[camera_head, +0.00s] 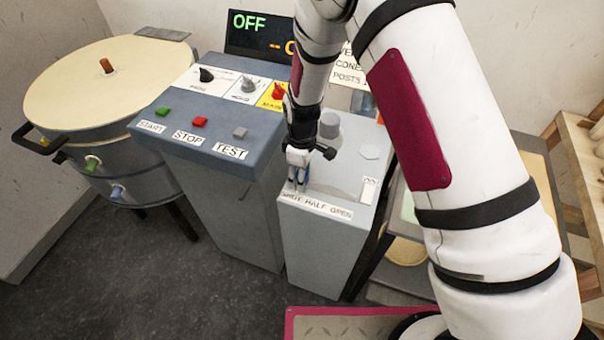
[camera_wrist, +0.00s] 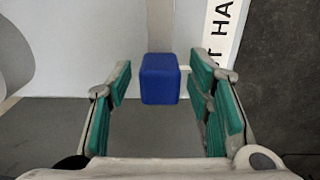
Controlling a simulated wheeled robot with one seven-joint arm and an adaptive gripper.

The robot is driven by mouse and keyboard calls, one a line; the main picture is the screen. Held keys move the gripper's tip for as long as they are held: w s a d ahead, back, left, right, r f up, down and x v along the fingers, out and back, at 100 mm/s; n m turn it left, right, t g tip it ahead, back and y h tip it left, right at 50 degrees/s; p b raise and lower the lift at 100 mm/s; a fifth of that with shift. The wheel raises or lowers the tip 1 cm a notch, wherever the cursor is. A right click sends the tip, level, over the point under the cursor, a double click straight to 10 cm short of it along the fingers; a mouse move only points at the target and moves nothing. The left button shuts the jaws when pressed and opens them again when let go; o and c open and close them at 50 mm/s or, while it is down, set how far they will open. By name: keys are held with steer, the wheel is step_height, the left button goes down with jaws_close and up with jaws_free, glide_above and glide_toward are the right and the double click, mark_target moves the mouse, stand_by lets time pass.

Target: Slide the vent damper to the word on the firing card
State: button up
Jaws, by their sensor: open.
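The blue damper knob (camera_wrist: 160,78) shows as a small block in the wrist view, between the two green-padded fingers of my gripper (camera_head: 299,180), with gaps on both sides. My gripper is open and points down over the front left of the grey box. A label strip (camera_head: 316,206) reading SHUT, HALF, OPEN runs along that box's front edge, and the gripper is by its SHUT end. Part of the strip (camera_wrist: 222,35) also shows in the wrist view. A white card (camera_head: 349,70) behind my arm is mostly hidden, and I cannot read a damper word on it.
The grey box (camera_head: 308,245) also carries a grey cylinder (camera_head: 330,124). To its left stands a console (camera_head: 222,130) with START, STOP and TEST buttons and dials. A display (camera_head: 262,38) reads OFF. A round kiln (camera_head: 105,85) is at far left. Wooden shelving (camera_head: 575,140) is at right.

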mark_target(352, 198)
steer(key=shift+c, duration=0.3)
jaws_close()
steer(key=s+d+p, duration=0.1)
steer(key=d, duration=0.3)
steer(key=s+d+p, duration=0.1)
steer(key=s+d, duration=0.1)
steer(key=d, duration=0.3)
steer(key=s+d, duration=0.2)
steer(key=d, duration=0.2)
steer(key=shift+d+p, duration=0.35)
steer(key=shift+p, duration=0.05)
steer(key=shift+o, duration=0.3)
jaws_free()
steer(key=shift+d, duration=0.1)
steer(key=shift+r, duration=0.6)
step_height(352, 198, up, 11)
